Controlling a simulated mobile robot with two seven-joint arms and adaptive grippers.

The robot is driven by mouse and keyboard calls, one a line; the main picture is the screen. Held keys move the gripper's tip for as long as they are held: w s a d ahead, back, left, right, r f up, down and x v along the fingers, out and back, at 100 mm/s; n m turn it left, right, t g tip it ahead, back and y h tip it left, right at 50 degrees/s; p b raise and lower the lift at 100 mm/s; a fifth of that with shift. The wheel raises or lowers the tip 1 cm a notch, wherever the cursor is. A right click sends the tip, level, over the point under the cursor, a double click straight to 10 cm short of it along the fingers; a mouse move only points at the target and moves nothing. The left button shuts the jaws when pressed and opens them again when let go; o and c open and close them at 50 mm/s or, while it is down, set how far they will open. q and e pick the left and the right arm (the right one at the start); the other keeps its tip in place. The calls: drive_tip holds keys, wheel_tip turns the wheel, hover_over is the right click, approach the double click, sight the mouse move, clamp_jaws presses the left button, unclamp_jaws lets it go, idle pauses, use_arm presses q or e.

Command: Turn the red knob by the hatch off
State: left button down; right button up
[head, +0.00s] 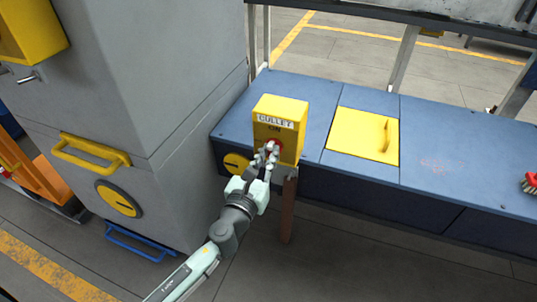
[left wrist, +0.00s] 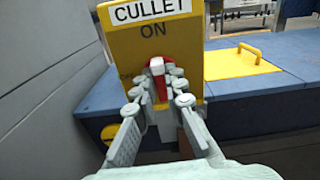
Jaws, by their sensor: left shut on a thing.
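The red knob (left wrist: 160,82) is on the front face of a yellow box (left wrist: 155,40) labelled CULLET, with ON printed above the knob. The knob stands upright, its white-marked end up toward ON. In the head view only a bit of the red knob (head: 277,146) shows behind the fingers. My left gripper (head: 268,154) is at the box front, its fingers shut on the knob from both sides; it also shows in the left wrist view (left wrist: 164,98). The yellow hatch (head: 362,135) with a raised handle lies closed in the blue bench top, right of the box. My right gripper is not in view.
The blue bench (head: 450,140) runs to the right, with a red brush (head: 530,183) at its right end. A grey cabinet (head: 170,80) stands close on the left, with a yellow handle (head: 90,152). A brown post (head: 288,210) stands below the box.

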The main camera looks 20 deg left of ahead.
use_arm(q)
drive_tip(key=shift+f+n+b, duration=0.1)
drive_tip(key=shift+n+b, duration=0.25)
drive_tip(key=shift+n, duration=1.55)
drive_tip(key=n, duration=0.7)
drive_tip(key=n+b, duration=0.1)
drive_tip(key=n, duration=0.5)
drive_tip(key=shift+a+f+n, duration=0.15)
drive_tip(key=shift+a+n, duration=0.05)
drive_tip(key=shift+n, duration=0.2)
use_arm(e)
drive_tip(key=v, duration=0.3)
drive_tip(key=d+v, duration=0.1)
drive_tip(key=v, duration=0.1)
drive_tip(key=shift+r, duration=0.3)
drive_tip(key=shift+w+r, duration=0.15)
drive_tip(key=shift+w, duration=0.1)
use_arm(q)
drive_tip(key=c, duration=1.6)
unclamp_jaws()
drive_tip(key=s, duration=1.2)
drive_tip(key=shift+a, duration=0.25)
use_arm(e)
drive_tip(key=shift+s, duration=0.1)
